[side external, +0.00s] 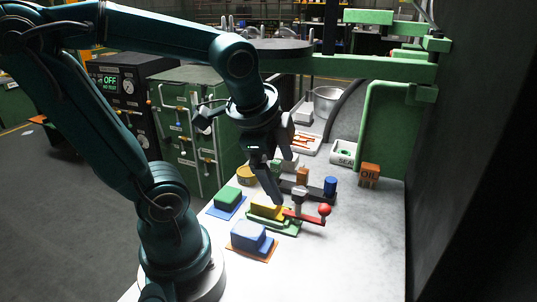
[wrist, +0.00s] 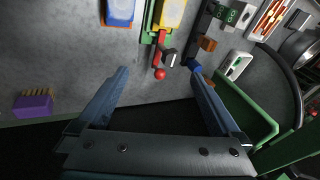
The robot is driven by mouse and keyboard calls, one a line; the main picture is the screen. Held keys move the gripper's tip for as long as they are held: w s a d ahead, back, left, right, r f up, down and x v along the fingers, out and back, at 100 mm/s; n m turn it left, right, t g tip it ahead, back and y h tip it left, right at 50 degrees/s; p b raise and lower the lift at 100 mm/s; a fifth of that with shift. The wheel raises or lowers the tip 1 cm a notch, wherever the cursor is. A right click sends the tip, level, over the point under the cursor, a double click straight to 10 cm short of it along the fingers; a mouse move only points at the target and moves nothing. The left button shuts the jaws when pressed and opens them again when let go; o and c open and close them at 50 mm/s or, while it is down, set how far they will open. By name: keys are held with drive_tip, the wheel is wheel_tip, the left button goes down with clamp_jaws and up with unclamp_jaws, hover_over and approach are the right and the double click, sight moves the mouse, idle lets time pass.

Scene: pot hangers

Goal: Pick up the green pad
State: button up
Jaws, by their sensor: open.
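In the side view a green block (side external: 229,195) sits on a blue pad (side external: 223,210) at the table's left edge. A yellow block (side external: 268,211) sits on a green pad (side external: 284,228) in front of it; the pad's edge shows in the wrist view (wrist: 150,22). A blue block (side external: 249,235) sits on an orange pad (side external: 265,256) nearer the camera. My gripper (side external: 283,178) is open and empty above the table, behind the yellow block in the side view. In the wrist view my gripper (wrist: 158,72) has its fingers spread wide; the green block is not visible there.
A red-knobbed lever (side external: 324,210) lies beside the yellow block. A blue cylinder (side external: 330,186), an orange OIL box (side external: 369,174) and a green-and-white SEAL tray (side external: 345,154) stand farther back. A purple brush-like object (wrist: 33,106) shows at left. The right front tabletop is clear.

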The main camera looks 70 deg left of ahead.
drive_tip(key=a+f+m+g+y, duration=0.1)
drive_tip(key=a+f+m+g, duration=0.25)
drive_tip(key=a, duration=0.55)
drive_tip(key=n+g, duration=0.2)
drive_tip(key=g, duration=0.1)
hover_over(228, 193)
drive_tip(key=w+d, duration=0.1)
drive_tip(key=w, duration=0.1)
drive_tip(key=shift+h, duration=0.4)
drive_tip(key=f, duration=0.5)
drive_tip(key=shift+s+d+f, duration=0.15)
drive_tip(key=shift+d+f, duration=0.05)
drive_tip(key=shift+f, duration=0.15)
drive_tip(key=shift+s+a+f, duration=0.2)
drive_tip(key=shift+s+f, duration=0.2)
drive_tip(key=shift+f, duration=0.15)
drive_tip(key=shift+x, duration=2.15)
drive_tip(key=shift+d, duration=0.1)
